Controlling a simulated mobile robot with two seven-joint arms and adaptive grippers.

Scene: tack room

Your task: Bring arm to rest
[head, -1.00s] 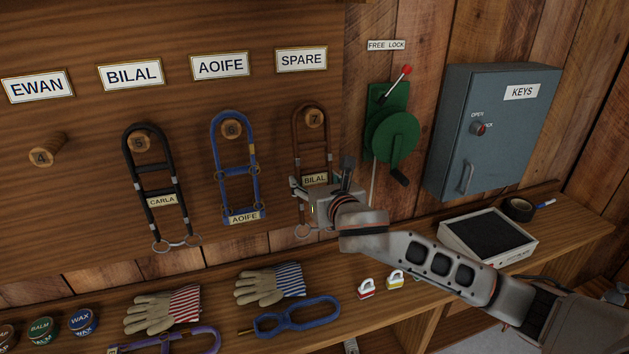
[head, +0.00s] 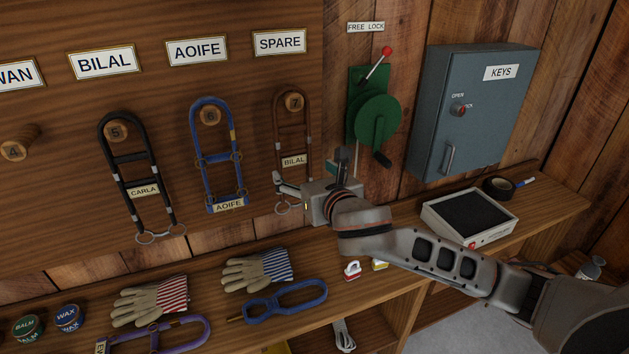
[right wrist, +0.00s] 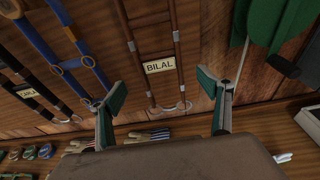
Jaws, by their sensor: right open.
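My right gripper (head: 308,180) is open in front of the board, at the lower part of the brown halter (head: 279,133). That halter hangs on peg 7 (head: 294,101) under the SPARE label and carries a BILAL tag. In the right wrist view, the two fingers (right wrist: 165,102) stand wide apart with nothing between them touching. The brown halter (right wrist: 152,47) hangs beyond them, its rings near the wall. My right arm (head: 440,255) reaches in from the lower right, above the shelf. My left gripper is not in view.
A black halter (head: 130,158) and a blue halter (head: 197,160) hang to the left. A green winch (head: 377,122) and grey key cabinet (head: 470,120) are on the wall to the right.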

